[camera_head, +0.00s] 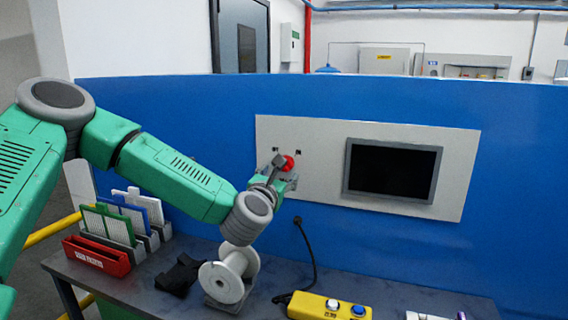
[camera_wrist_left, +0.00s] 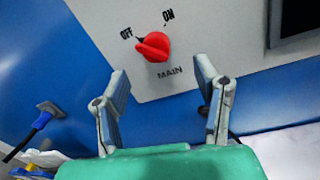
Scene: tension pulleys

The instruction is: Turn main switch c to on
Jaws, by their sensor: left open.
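The main switch is a red rotary knob (camera_head: 289,162) on a light grey panel (camera_head: 310,180) on the blue wall. It also shows in the left wrist view (camera_wrist_left: 153,46), above the word MAIN. Its pointer faces the OFF label, with the ON label to the upper right. My left gripper (camera_head: 283,170) is in front of the panel by the knob. In the left wrist view its two fingers (camera_wrist_left: 161,70) are spread, with the knob beyond the gap between them. Nothing is held, and the fingers appear apart from the knob. My right gripper is not in view.
A dark screen (camera_head: 391,172) is set in the panel to the right. Below, a dark table (camera_head: 150,280) holds a red tray (camera_head: 97,257), racked coloured boards, a white spool (camera_head: 228,278) and a yellow button box (camera_head: 328,307). A black cable (camera_head: 310,250) hangs below the panel.

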